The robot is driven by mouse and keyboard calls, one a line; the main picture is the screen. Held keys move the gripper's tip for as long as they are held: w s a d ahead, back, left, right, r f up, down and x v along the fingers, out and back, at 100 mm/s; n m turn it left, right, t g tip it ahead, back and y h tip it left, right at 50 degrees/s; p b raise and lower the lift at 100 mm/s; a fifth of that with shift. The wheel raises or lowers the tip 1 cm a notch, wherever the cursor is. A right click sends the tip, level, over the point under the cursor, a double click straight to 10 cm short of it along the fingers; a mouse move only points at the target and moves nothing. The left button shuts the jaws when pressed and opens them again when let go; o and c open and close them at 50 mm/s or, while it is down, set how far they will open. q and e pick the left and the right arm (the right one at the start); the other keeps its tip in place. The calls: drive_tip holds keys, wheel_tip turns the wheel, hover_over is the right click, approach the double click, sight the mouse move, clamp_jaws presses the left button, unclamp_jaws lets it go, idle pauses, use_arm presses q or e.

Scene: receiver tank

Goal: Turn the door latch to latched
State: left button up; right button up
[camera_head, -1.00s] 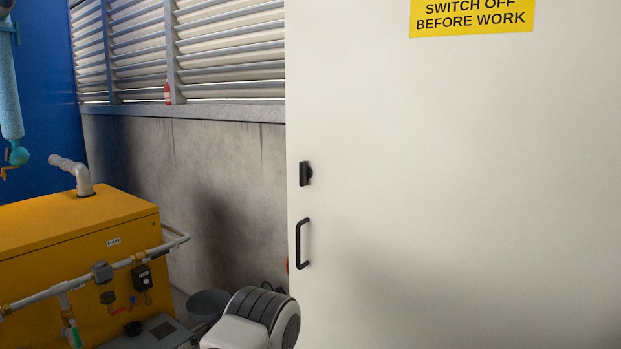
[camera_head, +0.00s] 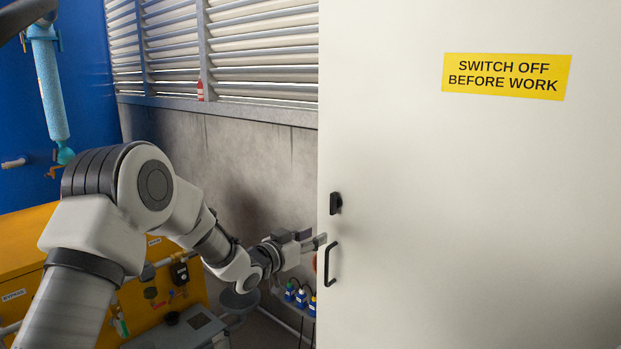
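The door latch (camera_head: 336,203) is a small black knob near the left edge of the large off-white cabinet door (camera_head: 450,220). It looks upright. A black pull handle (camera_head: 330,264) is mounted below it. My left gripper (camera_head: 318,241) reaches in from the left and points right, its fingers just left of the door edge, below the latch and near the top of the handle. It does not appear to touch the latch. The fingers are small here, and whether they are open or shut is unclear. My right gripper is out of view.
A yellow "SWITCH OFF BEFORE WORK" sign (camera_head: 507,76) is on the door. A yellow machine (camera_head: 25,240) with pipes stands at left, partly behind my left arm. Small blue bottles (camera_head: 301,297) stand below the gripper. A louvred wall (camera_head: 262,50) is behind.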

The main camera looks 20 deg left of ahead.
use_arm(q)
drive_tip(key=t, duration=0.1)
approach(331, 198)
drive_tip(key=w, duration=0.1)
drive_tip(key=p+x, duration=0.4)
drive_tip(key=x, duration=0.4)
drive_tip(key=shift+w+d+p, duration=0.25)
drive_tip(key=shift+p, duration=0.1)
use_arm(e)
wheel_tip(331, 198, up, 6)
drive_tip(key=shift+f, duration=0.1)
use_arm(q)
drive_tip(key=shift+s, duration=0.1)
clamp_jaws()
